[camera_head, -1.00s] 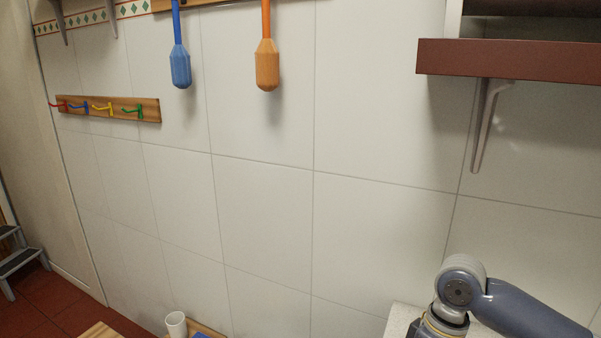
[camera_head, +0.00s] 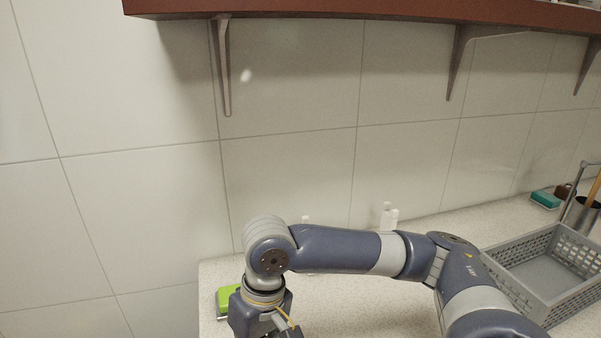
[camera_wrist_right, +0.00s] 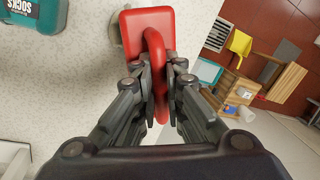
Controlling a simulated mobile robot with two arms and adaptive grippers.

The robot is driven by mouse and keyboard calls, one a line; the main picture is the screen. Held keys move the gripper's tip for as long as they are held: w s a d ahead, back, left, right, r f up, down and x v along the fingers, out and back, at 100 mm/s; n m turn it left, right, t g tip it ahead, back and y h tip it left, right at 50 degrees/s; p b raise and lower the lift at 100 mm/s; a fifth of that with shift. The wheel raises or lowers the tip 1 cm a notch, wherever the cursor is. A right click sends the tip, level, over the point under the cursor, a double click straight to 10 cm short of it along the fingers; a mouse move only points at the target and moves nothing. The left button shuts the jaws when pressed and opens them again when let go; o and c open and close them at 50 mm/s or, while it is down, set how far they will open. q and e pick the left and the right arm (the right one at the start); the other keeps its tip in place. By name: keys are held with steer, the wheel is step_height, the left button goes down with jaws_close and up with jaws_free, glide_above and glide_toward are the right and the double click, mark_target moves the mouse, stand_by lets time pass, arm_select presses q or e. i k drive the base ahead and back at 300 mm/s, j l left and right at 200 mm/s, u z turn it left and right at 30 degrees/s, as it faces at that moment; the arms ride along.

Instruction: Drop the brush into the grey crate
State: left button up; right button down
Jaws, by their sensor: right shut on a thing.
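The brush (camera_wrist_right: 147,32), red with a looped handle, shows in the right wrist view. My right gripper (camera_wrist_right: 160,75) is shut on its handle. In the head view my right gripper (camera_head: 265,326) is at the bottom edge, over the left end of the counter, only partly in frame. The brush cannot be seen there. The grey crate (camera_head: 548,310) is a mesh-walled basket on the counter at the right, well away from the gripper. The visible part of its inside looks empty, and my right arm hides its near left part. My left gripper is not in view.
A speckled counter (camera_head: 440,228) runs along the tiled wall. On it are a green block (camera_head: 226,296), small white bottles (camera_head: 387,214), a teal block (camera_head: 545,199) and a metal pot (camera_head: 580,215). A red-brown shelf (camera_head: 330,9) hangs above. A teal container (camera_wrist_right: 32,22) shows in the wrist view.

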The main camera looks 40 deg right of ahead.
mark_target(551, 279)
steer(key=z, duration=0.45)
steer(key=j+z, duration=0.1)
steer(key=z, duration=0.85)
steer(key=k+z, duration=0.1)
steer(key=z, duration=0.85)
steer(key=k+z, duration=0.1)
steer(key=z, duration=0.4)
steer(key=i+l+u, duration=0.15)
steer(key=u, duration=0.85)
steer(key=i+l+u, duration=0.15)
steer(key=l+u, duration=0.2)
steer(key=l, duration=0.7)
steer(key=l+u, duration=0.4)
steer(key=l, duration=0.7)
